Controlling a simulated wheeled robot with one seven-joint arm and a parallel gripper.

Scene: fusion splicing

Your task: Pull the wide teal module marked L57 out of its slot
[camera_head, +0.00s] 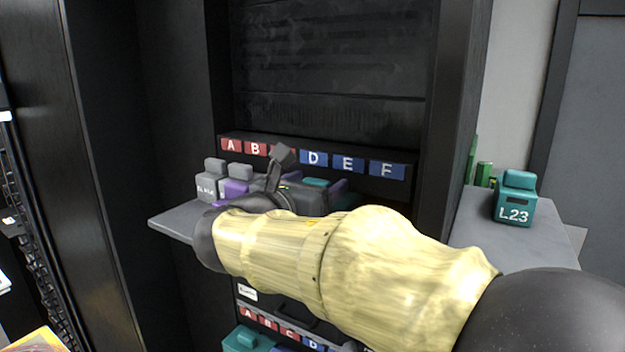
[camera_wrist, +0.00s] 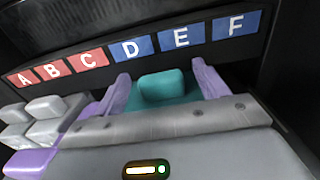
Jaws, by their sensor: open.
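A teal module (camera_wrist: 163,88) with a raised block on top sits below the blue D and E labels. In the head view only a small teal part (camera_head: 315,182) shows past my gripper. No L57 marking is visible, as its front is hidden. My gripper (camera_wrist: 164,88) is open, with its purple fingers on either side of the teal block. I cannot tell whether they touch it. In the head view my gripper (camera_head: 290,195) reaches in at the row from the front, and its fingertips are mostly hidden.
Grey modules (camera_head: 208,182) stand left of my gripper, with a purple piece (camera_wrist: 30,162) near them. A teal module marked L23 (camera_head: 515,200) sits on the right-hand shelf (camera_head: 480,230). A grey ledge (camera_head: 178,222) juts out at left. A lower labelled row holds another teal module (camera_head: 243,341).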

